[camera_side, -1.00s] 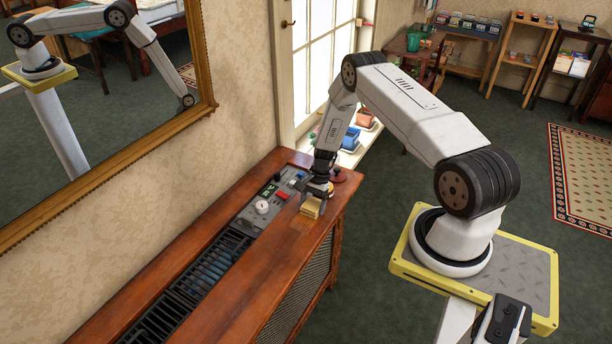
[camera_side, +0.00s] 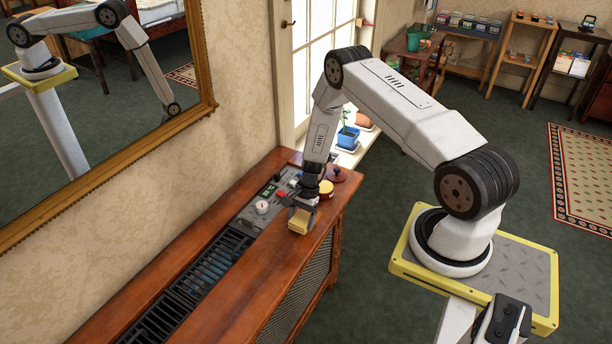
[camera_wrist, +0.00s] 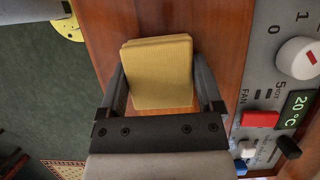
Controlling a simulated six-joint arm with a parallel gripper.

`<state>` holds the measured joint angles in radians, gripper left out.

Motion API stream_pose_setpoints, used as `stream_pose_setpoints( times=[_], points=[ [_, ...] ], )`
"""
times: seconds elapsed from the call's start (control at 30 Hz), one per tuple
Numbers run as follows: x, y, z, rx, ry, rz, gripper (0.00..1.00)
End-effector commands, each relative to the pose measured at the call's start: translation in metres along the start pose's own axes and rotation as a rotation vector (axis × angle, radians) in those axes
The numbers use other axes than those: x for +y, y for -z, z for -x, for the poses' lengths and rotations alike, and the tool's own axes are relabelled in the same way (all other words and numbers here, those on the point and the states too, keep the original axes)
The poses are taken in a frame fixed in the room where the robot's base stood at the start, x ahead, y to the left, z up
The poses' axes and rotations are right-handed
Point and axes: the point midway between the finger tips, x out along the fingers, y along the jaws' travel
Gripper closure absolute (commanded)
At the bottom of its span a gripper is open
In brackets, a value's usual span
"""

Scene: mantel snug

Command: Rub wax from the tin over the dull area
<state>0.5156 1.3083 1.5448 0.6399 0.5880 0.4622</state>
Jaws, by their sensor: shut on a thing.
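My gripper (camera_side: 302,212) is shut on a folded yellow cloth pad (camera_side: 298,224), low over the wooden cabinet top (camera_side: 262,272). In the wrist view the cloth pad (camera_wrist: 160,60) sits between both fingers of my gripper (camera_wrist: 160,80). It looks to be on the wood or just above it; I cannot tell which. A round tin with a yellow top (camera_side: 325,188) stands behind the gripper, near the cabinet's far end. A dark red round lid (camera_side: 337,175) lies beside it. A slightly paler patch of wood shows near the pad, partly hidden by it.
A grey control panel (camera_side: 262,207) with a white dial, a red button and a display runs beside the pad. A dark vent grille (camera_side: 205,270) continues from it. A gilt mirror hangs on the wall. The front part of the cabinet top is clear.

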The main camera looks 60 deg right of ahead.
Motion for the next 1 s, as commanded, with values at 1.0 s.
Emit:
stream_pose_setpoints(
  times=[1.0],
  points=[
    [0.0, 0.036, 0.015, 0.001, 0.001, -0.002, 0.63]
  ],
)
